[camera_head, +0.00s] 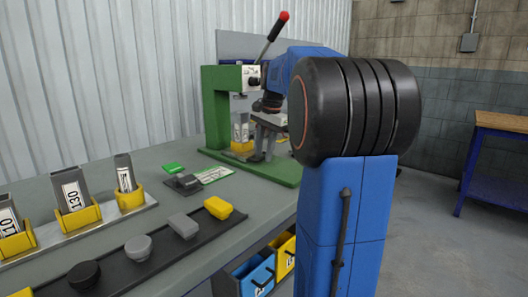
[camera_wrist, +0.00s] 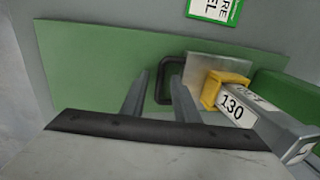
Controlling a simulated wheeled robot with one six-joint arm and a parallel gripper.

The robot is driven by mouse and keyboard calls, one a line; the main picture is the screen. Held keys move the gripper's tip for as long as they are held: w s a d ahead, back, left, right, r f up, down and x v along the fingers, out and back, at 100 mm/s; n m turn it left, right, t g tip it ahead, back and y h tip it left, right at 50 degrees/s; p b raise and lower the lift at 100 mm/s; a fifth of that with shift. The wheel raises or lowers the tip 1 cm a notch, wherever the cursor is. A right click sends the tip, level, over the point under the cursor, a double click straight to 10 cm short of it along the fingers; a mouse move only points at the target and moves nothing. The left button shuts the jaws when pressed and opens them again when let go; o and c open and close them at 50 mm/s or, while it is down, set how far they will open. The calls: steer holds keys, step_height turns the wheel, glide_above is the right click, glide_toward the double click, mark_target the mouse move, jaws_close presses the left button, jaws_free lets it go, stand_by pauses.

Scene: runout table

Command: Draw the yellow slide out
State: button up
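The yellow slide (camera_wrist: 210,91) is a yellow holder on a silver plate (camera_wrist: 222,67), low in the green press. It holds a grey block (camera_wrist: 262,116) labelled 130. In the head view the yellow part (camera_head: 241,147) shows under the block, partly covered by my gripper. A black loop handle (camera_wrist: 164,62) sticks out from the plate's left side. My gripper (camera_wrist: 158,78) is open, with one finger left of the handle and the other over its right part. I cannot tell whether either finger touches it. In the head view my gripper (camera_head: 262,143) is beside the press, partly hidden by my arm.
The green press (camera_head: 216,105) has a red-knobbed lever (camera_head: 282,18) above. Yellow holders with grey blocks (camera_head: 70,187) line the bench's left. A dark strip (camera_head: 150,262) carries several small parts. Blue and yellow bins (camera_head: 257,274) hang below the bench edge. A wooden-topped table (camera_head: 503,122) stands at right.

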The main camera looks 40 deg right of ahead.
steer(key=shift+c, duration=0.7)
jaws_close()
steer(key=shift+s, duration=0.15)
steer(key=s+d, duration=0.1)
steer(key=s, duration=0.5)
steer(key=s+d, duration=0.1)
steer(key=s, duration=1.2)
steer(key=shift+s+d, duration=0.4)
steer(key=shift+o, duration=0.7)
jaws_free()
steer(key=shift+s, duration=0.15)
steer(key=shift+r, duration=0.1)
